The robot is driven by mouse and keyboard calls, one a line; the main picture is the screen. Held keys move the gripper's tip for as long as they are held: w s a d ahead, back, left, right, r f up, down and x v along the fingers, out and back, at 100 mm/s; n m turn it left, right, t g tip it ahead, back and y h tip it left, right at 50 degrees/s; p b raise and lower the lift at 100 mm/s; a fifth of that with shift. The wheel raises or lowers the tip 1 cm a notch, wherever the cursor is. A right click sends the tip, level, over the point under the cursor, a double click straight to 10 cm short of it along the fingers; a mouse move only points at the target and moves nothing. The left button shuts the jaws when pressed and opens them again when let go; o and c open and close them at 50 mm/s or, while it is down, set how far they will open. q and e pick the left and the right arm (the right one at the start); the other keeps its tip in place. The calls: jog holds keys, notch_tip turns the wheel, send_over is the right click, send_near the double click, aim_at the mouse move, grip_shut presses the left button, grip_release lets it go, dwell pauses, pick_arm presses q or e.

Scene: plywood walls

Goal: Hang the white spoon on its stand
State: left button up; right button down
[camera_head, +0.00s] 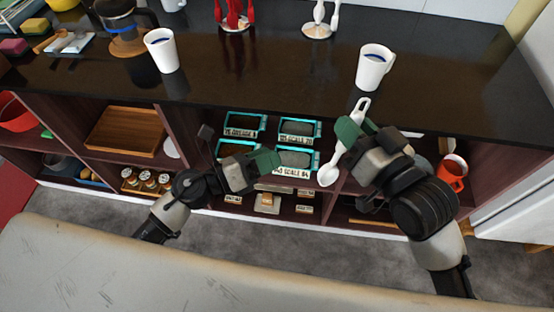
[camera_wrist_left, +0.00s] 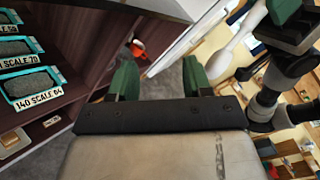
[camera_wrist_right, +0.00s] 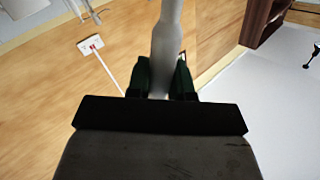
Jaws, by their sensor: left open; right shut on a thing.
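The white spoon (camera_head: 343,143) is held in my right gripper (camera_head: 347,137), shut on its handle, in front of the counter edge. Its bowl points down toward the picture bottom and its looped end points up. The spoon also shows in the right wrist view (camera_wrist_right: 167,35) between the fingers, and partly in the left wrist view (camera_wrist_left: 228,50). My left gripper (camera_head: 235,148) is open and empty before the shelves. A stand with white utensils (camera_head: 319,22) is at the back of the counter, its top cut off by the picture edge. A red utensil stand (camera_head: 235,20) is left of it.
Two white mugs, one at right (camera_head: 374,67) and one at left (camera_head: 162,50), stand on the dark counter (camera_head: 270,80). A coffee maker (camera_head: 125,22) is at back left. Teal-edged bins (camera_head: 295,160) and an orange mug (camera_head: 452,172) are on the shelves below. The counter's middle is clear.

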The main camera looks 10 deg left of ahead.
aim_at(342, 153)
pick_arm(q)
jog(key=s+d+r+m+g+h, duration=0.2)
jog(key=s+d+r+m+g, duration=0.3)
jog(key=r+m, duration=0.45)
jog(key=shift+t, duration=0.5)
jog(key=x, duration=0.7)
jog(key=f+x, duration=0.1)
jog(key=x, duration=0.2)
jog(key=shift+s+d, duration=0.1)
jog(key=shift+d, duration=0.1)
grip_shut()
pick_arm(e)
jog(key=c, duration=0.9)
grip_release()
